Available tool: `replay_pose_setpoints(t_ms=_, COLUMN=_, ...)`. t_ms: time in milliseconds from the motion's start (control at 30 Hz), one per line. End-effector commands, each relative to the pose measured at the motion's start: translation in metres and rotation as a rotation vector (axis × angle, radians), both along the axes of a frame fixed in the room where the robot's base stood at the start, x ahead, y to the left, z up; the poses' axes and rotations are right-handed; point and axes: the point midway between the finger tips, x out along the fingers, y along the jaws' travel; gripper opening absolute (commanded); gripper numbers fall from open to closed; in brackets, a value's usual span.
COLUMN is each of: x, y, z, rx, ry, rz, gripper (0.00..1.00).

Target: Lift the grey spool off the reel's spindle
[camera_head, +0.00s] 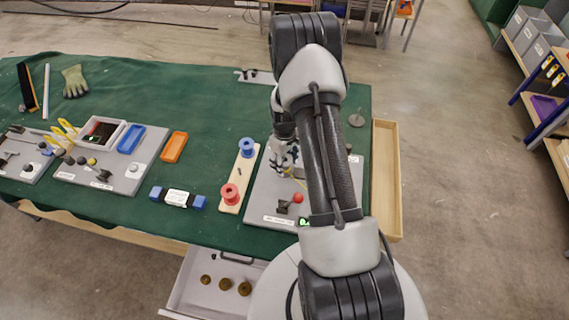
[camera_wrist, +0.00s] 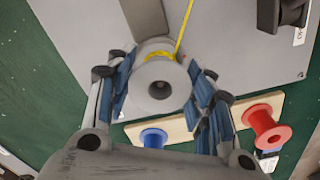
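The grey spool (camera_wrist: 160,88) is in the middle of the wrist view, its round end and dark centre hole facing the camera. Yellow thread (camera_wrist: 183,28) runs from it toward the top of the picture. My gripper (camera_wrist: 160,92) has its blue pads on both sides of the spool, very close to its rim. I cannot tell whether they press on it. A grey bar (camera_wrist: 145,15) shows behind the spool; the spindle itself is hidden. In the head view my gripper (camera_head: 286,160) is low over the grey board (camera_head: 262,205), and the arm hides much of that area.
A wooden strip (camera_head: 241,180) beside the board carries a blue spool (camera_head: 247,147) and a red spool (camera_head: 230,194). A red ball (camera_head: 298,198) on a black part stands near the board's front. A wooden tray (camera_head: 386,180) lies right. Green cloth is clear behind the strip.

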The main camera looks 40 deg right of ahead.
Motion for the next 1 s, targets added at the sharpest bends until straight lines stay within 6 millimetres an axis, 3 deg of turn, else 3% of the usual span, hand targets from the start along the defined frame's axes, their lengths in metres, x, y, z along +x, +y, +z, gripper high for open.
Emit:
replay_pose_setpoints(t_ms=233, x=0.0, y=0.0, z=0.0, rx=0.0, ry=0.0, rz=0.0, gripper=0.29)
replay_pose_setpoints(t_ms=467, x=0.0, y=0.0, z=0.006, rx=0.0, ry=-0.001, rz=0.0, gripper=0.29)
replay_pose_setpoints(t_ms=1000, x=0.0, y=0.0, z=0.044, rx=0.0, ry=0.0, rz=0.0, gripper=0.29)
